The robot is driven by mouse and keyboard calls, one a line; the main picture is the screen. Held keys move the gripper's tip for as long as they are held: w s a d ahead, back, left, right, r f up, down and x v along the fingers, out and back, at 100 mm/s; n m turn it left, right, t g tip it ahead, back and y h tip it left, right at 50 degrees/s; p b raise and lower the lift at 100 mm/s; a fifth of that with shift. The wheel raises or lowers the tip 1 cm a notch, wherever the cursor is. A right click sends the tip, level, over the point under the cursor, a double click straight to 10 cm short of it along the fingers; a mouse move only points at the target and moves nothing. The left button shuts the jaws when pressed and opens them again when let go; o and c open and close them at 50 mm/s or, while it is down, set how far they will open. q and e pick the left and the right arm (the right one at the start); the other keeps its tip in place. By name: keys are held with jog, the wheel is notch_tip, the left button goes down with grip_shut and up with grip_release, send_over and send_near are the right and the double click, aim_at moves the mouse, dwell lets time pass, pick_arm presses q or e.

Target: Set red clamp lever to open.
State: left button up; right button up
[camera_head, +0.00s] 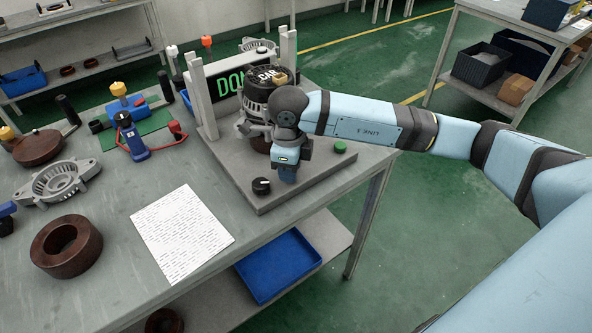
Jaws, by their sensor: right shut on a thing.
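A lever with a red-orange knob (207,41) stands up behind the left post of the grey fixture, beside a white-knobbed one (172,50). I cannot tell whether it is the clamp lever or how it is set. My right gripper (286,168) points down at the front of the alternator (257,90), well apart from that knob. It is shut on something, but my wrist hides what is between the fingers. A blue part shows at its lower end. My left gripper is out of view.
The fixture plate (305,178) carries a black knob (261,186) and a green button (340,147). A red-handled tool (175,129), a paper sheet (182,232) and a brown ring (66,246) lie on the table to the left. A blue tray (278,265) is on the shelf below.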

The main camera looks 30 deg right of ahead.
jog(key=shift+w+a+m, duration=0.2)
jog(key=shift+w+m, duration=0.05)
jog(key=shift+m, duration=0.45)
jog(key=shift+w+a+m, duration=0.2)
jog(key=shift+w+m, duration=0.05)
jog(key=shift+m, duration=0.45)
jog(key=shift+b, duration=0.3)
jog(key=o, duration=0.9)
notch_tip(320, 180, up, 14)
jog(key=shift+f, duration=0.1)
